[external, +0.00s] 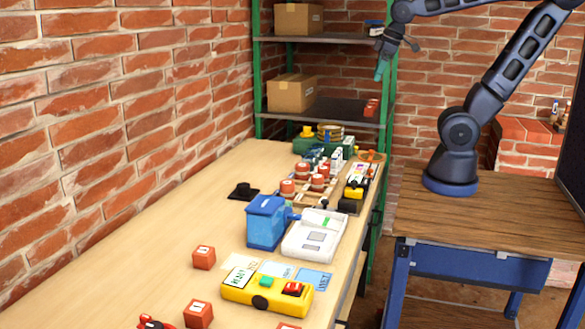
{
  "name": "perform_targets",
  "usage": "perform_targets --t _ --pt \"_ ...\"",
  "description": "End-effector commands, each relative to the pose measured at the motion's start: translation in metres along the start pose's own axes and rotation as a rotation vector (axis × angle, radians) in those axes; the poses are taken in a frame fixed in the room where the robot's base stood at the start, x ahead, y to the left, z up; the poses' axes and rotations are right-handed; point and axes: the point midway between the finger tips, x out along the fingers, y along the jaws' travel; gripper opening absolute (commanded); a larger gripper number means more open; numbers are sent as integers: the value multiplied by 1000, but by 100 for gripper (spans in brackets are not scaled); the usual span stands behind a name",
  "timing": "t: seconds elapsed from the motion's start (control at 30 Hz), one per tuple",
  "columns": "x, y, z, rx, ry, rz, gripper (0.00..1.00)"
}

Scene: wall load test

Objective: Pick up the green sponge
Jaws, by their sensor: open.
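I cannot make out a green sponge for certain. A small green block or button (267,281) sits on top of the yellow control box (240,294) at the front of the long table. My gripper (396,57) is high at the top right, in front of the shelf rack and well above the table. Its fingers are spread. A teal-green part (380,71) shows at one finger's end; I cannot tell whether it belongs to the finger.
Red cubes (204,257) lie near the yellow box. A blue device (266,222) and a white device (315,235) stand mid-table. A green bin (340,150) is at the far end. The shelf rack (258,90) rises behind it. The table's left side is mostly clear.

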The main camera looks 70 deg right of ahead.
Motion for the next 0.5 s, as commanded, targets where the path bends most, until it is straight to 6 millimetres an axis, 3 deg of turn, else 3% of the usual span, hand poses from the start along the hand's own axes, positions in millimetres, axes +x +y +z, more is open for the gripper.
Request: perform_targets --t 0.5 --pt "58 -48 -97 -413 -170 21 65"
